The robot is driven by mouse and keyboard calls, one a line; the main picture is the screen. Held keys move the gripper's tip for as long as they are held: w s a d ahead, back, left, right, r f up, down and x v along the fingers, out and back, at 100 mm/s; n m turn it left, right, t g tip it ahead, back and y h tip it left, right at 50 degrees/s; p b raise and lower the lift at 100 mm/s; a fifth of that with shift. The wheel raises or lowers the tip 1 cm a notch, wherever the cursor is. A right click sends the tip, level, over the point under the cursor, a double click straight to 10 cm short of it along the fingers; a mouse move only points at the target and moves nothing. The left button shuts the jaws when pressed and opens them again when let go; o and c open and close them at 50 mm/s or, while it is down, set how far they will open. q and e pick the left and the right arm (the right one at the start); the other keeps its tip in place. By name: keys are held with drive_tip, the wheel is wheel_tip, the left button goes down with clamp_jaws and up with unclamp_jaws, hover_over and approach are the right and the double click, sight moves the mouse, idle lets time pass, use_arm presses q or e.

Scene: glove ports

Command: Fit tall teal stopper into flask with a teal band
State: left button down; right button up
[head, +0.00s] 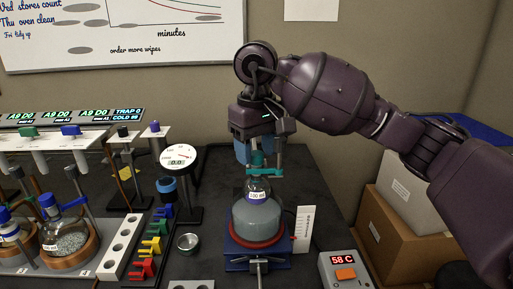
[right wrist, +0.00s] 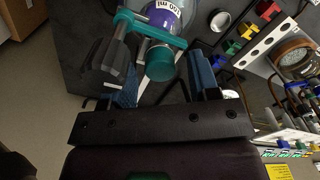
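The flask (head: 257,215) is round, grey-filled and labelled, and stands upright on a blue base with a reddish ring. A teal clamp (head: 266,173) holds its neck; the clamp also shows in the right wrist view (right wrist: 128,20). A teal stopper (right wrist: 160,65) stands at the flask's mouth, in line with the neck; how deep it sits is hidden. My right gripper (head: 256,155) points down above the flask. In the right wrist view its blue fingers (right wrist: 165,80) are apart on both sides of the stopper, with gaps showing. My left gripper is out of view.
A rack with flasks (head: 70,240) stands at the left, beside a white holed block (head: 122,248) and coloured clips (head: 152,245). A dial gauge (head: 179,157) stands behind. A 58 C controller (head: 343,272) is at front right, cardboard boxes (head: 405,232) beyond.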

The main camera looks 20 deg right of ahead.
sight(257, 153)
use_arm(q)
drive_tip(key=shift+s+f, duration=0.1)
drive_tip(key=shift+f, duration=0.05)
use_arm(e)
drive_tip(key=shift+r, duration=0.3)
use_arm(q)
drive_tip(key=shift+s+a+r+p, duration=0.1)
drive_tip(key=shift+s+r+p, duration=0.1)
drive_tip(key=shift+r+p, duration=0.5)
use_arm(e)
wheel_tip(257, 153, up, 13)
drive_tip(key=shift+f, duration=0.2)
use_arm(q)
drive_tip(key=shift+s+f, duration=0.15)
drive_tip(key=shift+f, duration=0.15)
use_arm(e)
drive_tip(key=shift+s, duration=0.1)
